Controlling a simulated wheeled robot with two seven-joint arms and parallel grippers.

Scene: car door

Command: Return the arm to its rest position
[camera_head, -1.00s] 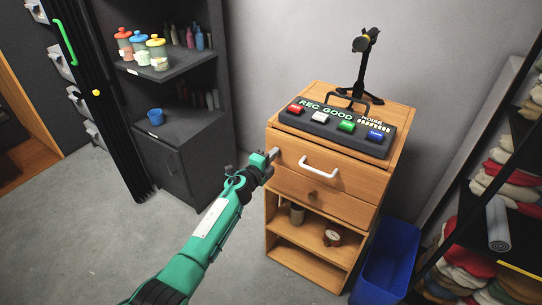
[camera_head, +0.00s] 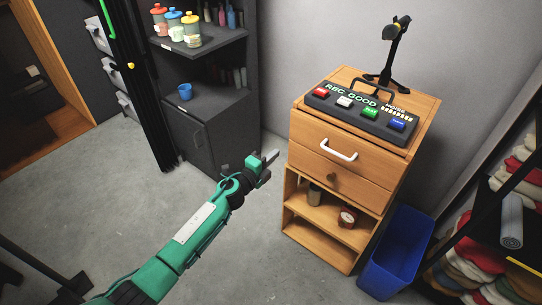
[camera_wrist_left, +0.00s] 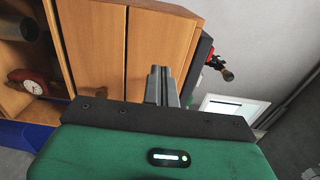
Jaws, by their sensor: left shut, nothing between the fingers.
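My left arm is green and reaches in from the lower left in the head view. My left gripper (camera_head: 268,158) is shut and empty, just left of the wooden cabinet (camera_head: 300,160) and apart from it. In the left wrist view the shut fingers (camera_wrist_left: 162,86) point toward the cabinet's drawer fronts (camera_wrist_left: 100,45). The top drawer with a white handle (camera_head: 338,149) is closed. The drawer below it has a round knob (camera_head: 332,176) and is closed too. My right gripper is not in view.
A control box (camera_head: 360,105) with coloured buttons and a microphone stand (camera_head: 388,65) are on the cabinet. A blue bin (camera_head: 396,252) stands to its right. Dark shelves (camera_head: 195,130) with jars are behind left, cloth shelves (camera_head: 480,240) at right. Floor (camera_head: 250,260) is clear in front.

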